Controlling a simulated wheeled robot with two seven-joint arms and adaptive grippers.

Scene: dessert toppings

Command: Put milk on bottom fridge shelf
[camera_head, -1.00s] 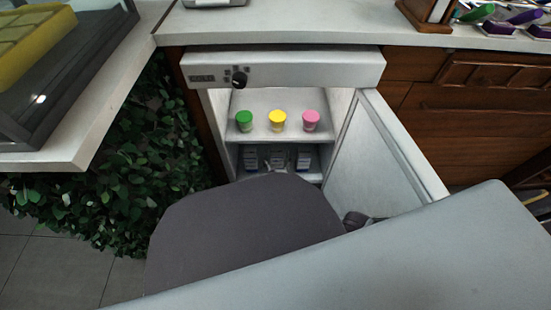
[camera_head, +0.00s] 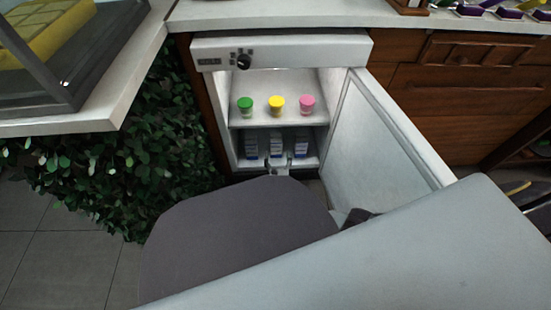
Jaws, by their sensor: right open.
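The fridge (camera_head: 280,48) stands open at the centre of the head view, its door (camera_head: 385,145) swung out to the right. Three small blue-and-white milk cartons stand upright on its bottom shelf: a left one (camera_head: 251,146), a middle one (camera_head: 277,143) and a right one (camera_head: 301,146). My right gripper (camera_head: 277,161) is open at the front of the bottom shelf, just before the middle carton. I cannot tell whether they touch. My own grey arm parts hide most of the gripper's back. My left gripper is not in view.
Green (camera_head: 245,105), yellow (camera_head: 277,104) and pink (camera_head: 307,104) cups stand on the upper shelf. Leafy greenery (camera_head: 150,165) lies left of the fridge, wooden drawers (camera_head: 470,95) to the right. A counter (camera_head: 300,14) runs above. Tiled floor (camera_head: 60,260) shows at lower left.

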